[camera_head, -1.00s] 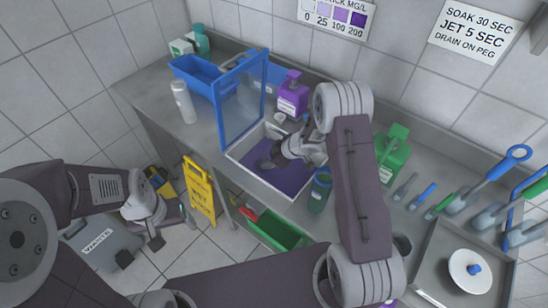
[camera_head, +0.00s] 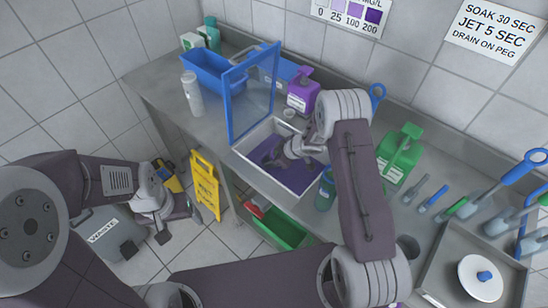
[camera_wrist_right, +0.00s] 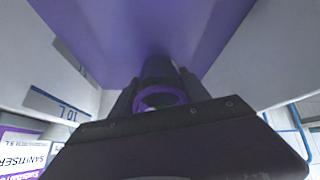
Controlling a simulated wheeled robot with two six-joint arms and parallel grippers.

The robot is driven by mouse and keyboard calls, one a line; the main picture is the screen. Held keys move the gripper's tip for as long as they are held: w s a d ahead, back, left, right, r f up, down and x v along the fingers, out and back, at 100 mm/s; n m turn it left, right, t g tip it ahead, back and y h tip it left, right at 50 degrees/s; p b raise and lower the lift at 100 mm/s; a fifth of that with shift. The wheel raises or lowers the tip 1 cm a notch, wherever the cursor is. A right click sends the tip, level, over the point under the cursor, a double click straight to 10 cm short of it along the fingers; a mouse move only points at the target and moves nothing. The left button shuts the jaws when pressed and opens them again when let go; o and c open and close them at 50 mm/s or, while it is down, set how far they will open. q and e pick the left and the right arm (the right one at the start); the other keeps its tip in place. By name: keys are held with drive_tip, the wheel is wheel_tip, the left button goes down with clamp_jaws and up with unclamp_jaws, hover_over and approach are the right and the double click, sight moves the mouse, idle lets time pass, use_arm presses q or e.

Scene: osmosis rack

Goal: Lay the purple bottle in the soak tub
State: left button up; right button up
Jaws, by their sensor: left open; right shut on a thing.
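The soak tub (camera_head: 264,173) is a white rectangular basin with purple liquid (camera_head: 297,178) in it, set in the counter. Its blue-framed clear lid (camera_head: 252,95) stands open at its left. My right gripper (camera_head: 277,155) reaches down into the tub. It is shut on the purple bottle (camera_wrist_right: 160,98), which shows in the right wrist view as a dark body with a purple ring, purple liquid beyond it. In the head view the bottle is mostly hidden by the gripper. My left gripper (camera_head: 147,244) is open and empty, low over the floor at the left.
A green jug (camera_head: 399,155) and brushes stand right. A blue bin (camera_head: 212,75) and white bottle (camera_head: 191,94) are left.

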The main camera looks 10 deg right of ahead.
drive_tip(key=shift+f, duration=0.15)
drive_tip(key=o, duration=1.4)
drive_tip(key=shift+o, duration=0.2)
drive_tip(key=o, duration=0.5)
drive_tip(key=shift+c, duration=0.2)
drive_tip(key=p+v, duration=0.6)
drive_tip(key=v, duration=0.4)
drive_tip(key=shift+p, duration=0.4)
